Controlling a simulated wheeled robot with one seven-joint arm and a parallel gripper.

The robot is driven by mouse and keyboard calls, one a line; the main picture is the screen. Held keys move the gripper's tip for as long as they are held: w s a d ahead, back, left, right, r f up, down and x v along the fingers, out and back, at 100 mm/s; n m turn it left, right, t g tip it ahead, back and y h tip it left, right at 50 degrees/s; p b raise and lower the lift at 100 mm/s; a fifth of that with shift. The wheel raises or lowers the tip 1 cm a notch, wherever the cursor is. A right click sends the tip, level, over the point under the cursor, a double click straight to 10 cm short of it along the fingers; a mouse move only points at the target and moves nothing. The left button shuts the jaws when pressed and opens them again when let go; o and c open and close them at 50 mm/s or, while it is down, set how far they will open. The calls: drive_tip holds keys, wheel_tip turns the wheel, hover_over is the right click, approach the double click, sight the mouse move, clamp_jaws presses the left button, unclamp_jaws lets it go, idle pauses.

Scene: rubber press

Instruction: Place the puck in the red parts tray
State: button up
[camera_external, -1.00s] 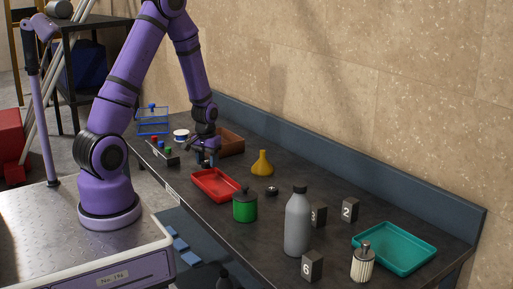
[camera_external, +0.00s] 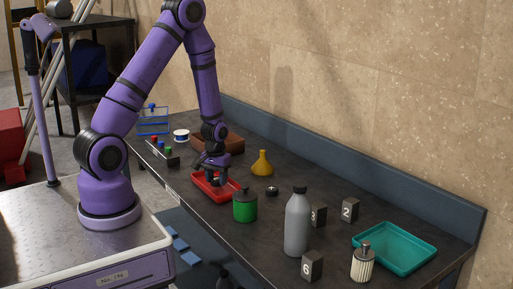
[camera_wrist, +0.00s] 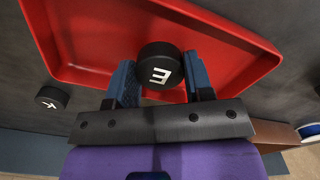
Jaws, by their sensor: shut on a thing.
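My gripper (camera_external: 215,181) is over the red parts tray (camera_external: 237,183). In the wrist view, my gripper (camera_wrist: 163,78) is shut on a black round puck (camera_wrist: 159,56) with a white mark like an E or a 3. The blue fingers sit on either side of it. The red tray (camera_wrist: 80,40) spreads behind and below the puck. I cannot tell whether the puck touches the tray floor. In the external view the held puck is hard to make out.
Another black puck (camera_wrist: 52,97) lies on the bench outside the tray. A green canister (camera_external: 245,208) stands close to the tray's near right side. A yellow flask (camera_external: 262,165), a grey bottle (camera_external: 297,225) and a teal tray (camera_external: 405,247) stand farther right. A brown tray (camera_external: 234,143) is behind.

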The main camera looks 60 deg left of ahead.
drive_tip(key=shift+f, duration=0.5)
drive_tip(key=shift+f, duration=0.1)
drive_tip(key=o, duration=0.9)
wheel_tip(320, 180, up, 13)
wheel_tip(320, 180, up, 18)
drive_tip(key=m+t, duration=0.3)
hover_over(217, 179)
drive_tip(key=s+d, duration=0.5)
drive_tip(key=s, duration=0.2)
drive_tip(key=s+d+r+m, duration=0.1)
drive_tip(key=s+r, duration=0.2)
drive_tip(key=s, duration=0.1)
drive_tip(key=s+d+r+m+t, duration=0.1)
drive_tip(key=s+r, duration=0.2)
drive_tip(key=s, duration=0.2)
drive_tip(key=s+d+r+m+t, duration=0.1)
drive_tip(key=s+r, duration=0.2)
drive_tip(key=s, duration=0.2)
drive_tip(key=shift+d+r, duration=0.2)
drive_tip(key=shift+d, duration=0.05)
